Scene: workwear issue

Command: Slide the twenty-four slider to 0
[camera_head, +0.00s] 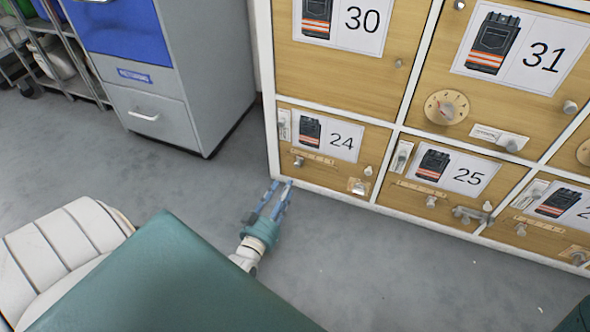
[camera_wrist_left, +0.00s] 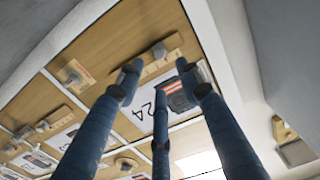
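The twenty-four door (camera_head: 346,168) is the bottom left wooden door, marked with a vest picture and "24". Its slider is a horizontal strip (camera_head: 320,160) under the label, with a grey knob (camera_head: 298,161) near the strip's left end. The scale marks are too small to read. In the left wrist view, a strip with a knob (camera_wrist_left: 160,51) shows beyond the fingertips, beside the tilted 24 label (camera_wrist_left: 148,108). My left gripper (camera_head: 282,183) is open and empty, low in front of the cabinet's left corner. Its spread blue fingers (camera_wrist_left: 160,70) seem apart from the knob. My right gripper is out of view.
The twenty-four door also has a white switch (camera_head: 284,125) at left and a latch (camera_head: 358,186) at lower right. Door 25 (camera_head: 440,185) adjoins it with similar fittings. A grey drawer cabinet (camera_head: 180,110) stands left. The floor (camera_head: 400,275) in front is clear.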

